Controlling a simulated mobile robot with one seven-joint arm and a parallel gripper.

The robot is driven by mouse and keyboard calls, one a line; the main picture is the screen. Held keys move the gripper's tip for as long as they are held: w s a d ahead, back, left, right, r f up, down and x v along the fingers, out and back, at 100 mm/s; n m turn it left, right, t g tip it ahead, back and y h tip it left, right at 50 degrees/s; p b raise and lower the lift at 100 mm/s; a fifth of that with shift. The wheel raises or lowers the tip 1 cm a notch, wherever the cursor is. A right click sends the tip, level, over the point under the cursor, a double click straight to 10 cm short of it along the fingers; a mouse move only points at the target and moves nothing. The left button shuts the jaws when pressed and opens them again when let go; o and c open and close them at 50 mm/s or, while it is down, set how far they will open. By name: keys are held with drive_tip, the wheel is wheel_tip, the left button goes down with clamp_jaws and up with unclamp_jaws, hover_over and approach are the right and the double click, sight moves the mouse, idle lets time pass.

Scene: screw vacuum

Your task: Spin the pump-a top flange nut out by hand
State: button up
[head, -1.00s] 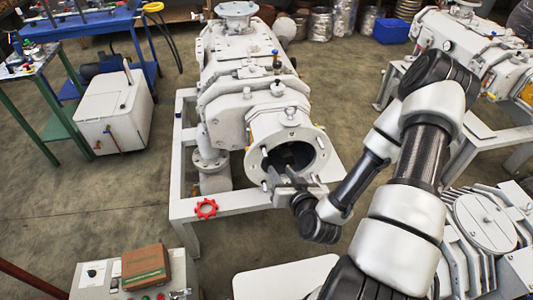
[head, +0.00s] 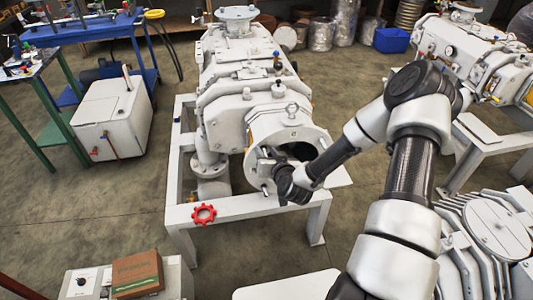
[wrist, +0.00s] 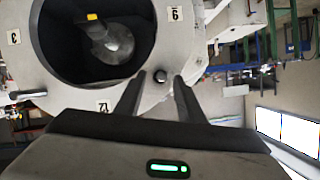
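A white pump (head: 235,95) stands on a white frame, its round end flange (head: 308,138) facing me around a dark opening. In the wrist view the flange ring carries number labels. A small round stud or nut end (wrist: 160,76) sits at the ring's edge, between the tips of my gripper (wrist: 159,80). The two dark fingers are apart, and I see no clear contact. Another stud (wrist: 28,94) sticks out at the left of the ring. In the head view my gripper is at the flange's left side; my wrist hides its tips and part of the opening.
A red handwheel (head: 204,214) is on the front of the white frame (head: 250,205). A cardboard box (head: 137,273) lies on a control box at the lower left. A second pump (head: 470,50) stands at the right. Open floor lies left of the frame.

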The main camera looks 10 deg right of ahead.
drive_tip(key=shift+w+f, duration=0.1)
drive_tip(key=shift+w, duration=0.1)
clamp_jaws()
drive_tip(key=shift+a, duration=0.1)
